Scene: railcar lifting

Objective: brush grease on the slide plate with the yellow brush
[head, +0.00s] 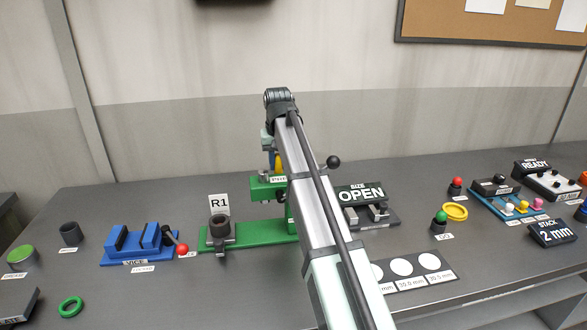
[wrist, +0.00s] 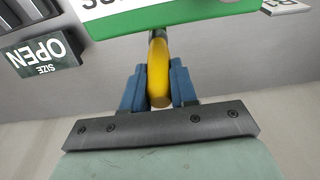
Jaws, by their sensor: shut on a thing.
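My gripper (head: 274,162) is beyond my arm, above the green stand (head: 262,190) at the middle of the bench. In the wrist view its blue fingers (wrist: 159,84) are shut on the yellow brush (wrist: 158,68). The brush shows as a rounded yellow handle with a dark neck at its far end; its bristles are hidden. A bit of yellow also shows beside the fingers in the head view (head: 279,163). A dark block with lettering ending in "LATE" (head: 14,306) lies at the lower left; I cannot tell whether it is the slide plate.
A green fixture marked R1 (head: 218,242) with a dark cylinder stands left of my arm. A blue vise (head: 138,246) and green-topped tin (head: 21,257) are further left. The OPEN sign (head: 361,194), a yellow ring (head: 455,212) and a blue tray (head: 505,205) are on the right.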

